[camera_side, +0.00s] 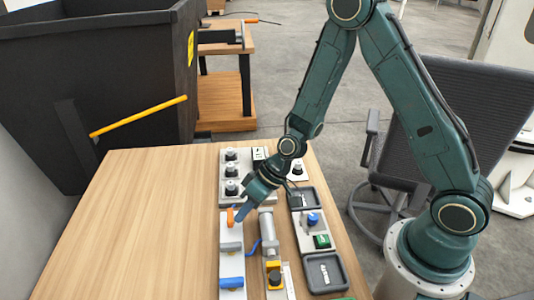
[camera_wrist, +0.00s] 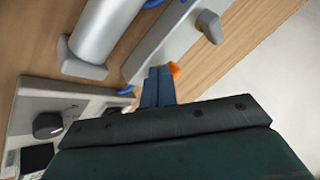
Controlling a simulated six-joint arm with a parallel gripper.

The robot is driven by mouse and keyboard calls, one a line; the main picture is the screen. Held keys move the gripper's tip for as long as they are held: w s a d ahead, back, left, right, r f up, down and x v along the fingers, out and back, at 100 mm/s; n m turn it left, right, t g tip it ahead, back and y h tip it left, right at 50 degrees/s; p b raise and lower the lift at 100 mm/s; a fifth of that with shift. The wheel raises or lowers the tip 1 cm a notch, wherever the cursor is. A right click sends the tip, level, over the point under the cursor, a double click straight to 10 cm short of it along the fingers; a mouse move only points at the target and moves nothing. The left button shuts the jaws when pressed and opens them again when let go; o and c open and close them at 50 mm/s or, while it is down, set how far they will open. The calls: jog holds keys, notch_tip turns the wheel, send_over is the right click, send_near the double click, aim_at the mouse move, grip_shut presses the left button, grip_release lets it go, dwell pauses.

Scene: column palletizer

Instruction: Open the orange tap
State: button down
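The orange tap (camera_side: 230,216) is a small orange handle at the far end of a pale strip-shaped panel (camera_side: 231,265) on the table. In the wrist view only a bit of the orange tap (camera_wrist: 174,69) shows, just beyond and beside my fingertips. My gripper (camera_side: 240,214) points down at the orange tap, very close to it. In the wrist view the blue fingers of my gripper (camera_wrist: 159,72) lie side by side with no clear gap, so it looks shut. Nothing shows between them. Whether the fingers touch the tap I cannot tell.
A grey handle (camera_side: 230,247) and a blue handle (camera_side: 231,283) sit on the same panel. A panel of dark knobs (camera_side: 231,171) lies beyond. The left of the wooden table (camera_side: 140,225) is clear.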

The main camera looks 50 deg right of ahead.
jog(key=shift+w+a+r, duration=0.15)
jog(key=shift+w+r, duration=0.05)
jog(key=shift+w, duration=0.25)
jog(key=shift+v, duration=0.9)
jog(key=v, duration=1.2)
jog(key=shift+s+f, duration=0.15)
jog(key=shift+s, duration=0.25)
jog(key=s+d+r+m+t+h, duration=0.1)
jog(key=s+d+r+h, duration=0.1)
jog(key=s+r, duration=0.5)
jog(key=s+d+r+m+h, duration=0.1)
jog(key=s+d+r+h, duration=0.2)
jog(key=s+r, duration=0.5)
jog(key=shift+s+r+m+t+h, duration=0.35)
jog(key=shift+s+h, duration=0.25)
jog(key=shift+s, duration=0.45)
